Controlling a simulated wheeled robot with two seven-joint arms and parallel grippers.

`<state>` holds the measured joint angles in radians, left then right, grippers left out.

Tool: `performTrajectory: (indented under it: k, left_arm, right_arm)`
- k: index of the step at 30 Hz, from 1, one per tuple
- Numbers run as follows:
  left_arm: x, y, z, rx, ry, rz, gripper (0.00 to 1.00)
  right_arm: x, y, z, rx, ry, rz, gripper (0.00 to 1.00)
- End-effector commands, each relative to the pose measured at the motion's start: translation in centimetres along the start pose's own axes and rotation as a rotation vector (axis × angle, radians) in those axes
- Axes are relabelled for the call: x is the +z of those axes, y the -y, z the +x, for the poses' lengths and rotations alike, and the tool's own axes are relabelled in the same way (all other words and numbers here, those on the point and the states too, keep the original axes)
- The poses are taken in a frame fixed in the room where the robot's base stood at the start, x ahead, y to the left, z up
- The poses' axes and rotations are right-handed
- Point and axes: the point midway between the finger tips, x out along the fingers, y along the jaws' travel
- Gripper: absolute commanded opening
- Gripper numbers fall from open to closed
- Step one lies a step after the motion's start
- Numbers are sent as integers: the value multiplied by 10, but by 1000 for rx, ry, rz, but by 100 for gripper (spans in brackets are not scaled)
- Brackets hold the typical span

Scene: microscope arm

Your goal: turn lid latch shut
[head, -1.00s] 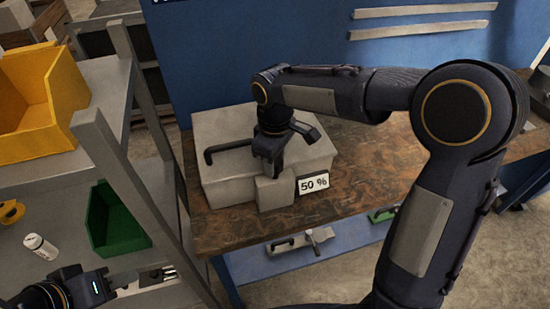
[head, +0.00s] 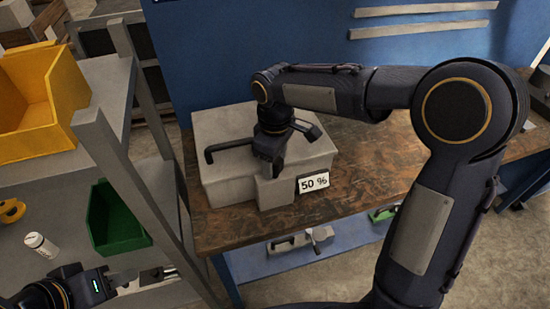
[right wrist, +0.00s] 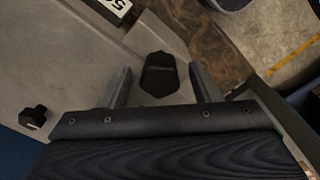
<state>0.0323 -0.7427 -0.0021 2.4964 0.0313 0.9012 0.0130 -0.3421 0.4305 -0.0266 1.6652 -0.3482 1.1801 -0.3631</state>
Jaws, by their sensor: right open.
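A grey box (head: 225,125) with a lid stands on the wooden bench, with a black bar handle (head: 228,147) on top. A grey block (head: 273,192) juts from its front. My right gripper (head: 270,170) points down over the front of the lid and hides the latch in the head view. In the right wrist view a black knob, apparently the lid latch (right wrist: 160,75), lies between the open fingers of the right gripper (right wrist: 160,90); contact cannot be made out. My left gripper (head: 160,276) is low at the left, away from the box; its jaw gap is unclear.
A "50 %" sign (head: 313,182) stands at the box's front right. At left, a grey shelf holds a yellow bin (head: 30,110), a green bin (head: 118,225) and a white bottle (head: 40,243). Clamp-like tools (head: 300,240) lie below the bench.

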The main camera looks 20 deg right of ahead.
Motion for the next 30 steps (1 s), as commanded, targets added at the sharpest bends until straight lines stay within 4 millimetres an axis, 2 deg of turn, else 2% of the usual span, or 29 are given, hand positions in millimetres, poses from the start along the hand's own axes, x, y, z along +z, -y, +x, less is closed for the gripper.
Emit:
performTrajectory:
  k: [5,12,18,30]
  left_arm:
    - [0,0,0,0,0,0,36]
    - [1,1,2,0,0,0,36]
    - [1,1,2,0,0,0,36]
    - [1,1,2,0,0,0,36]
  right_arm:
    - [0,0,-7,1,-2,1,57]
    - [-1,0,-47,2,-5,0,57]
    - [-1,0,-72,1,-2,0,57]
    - [0,0,-78,0,0,0,57]
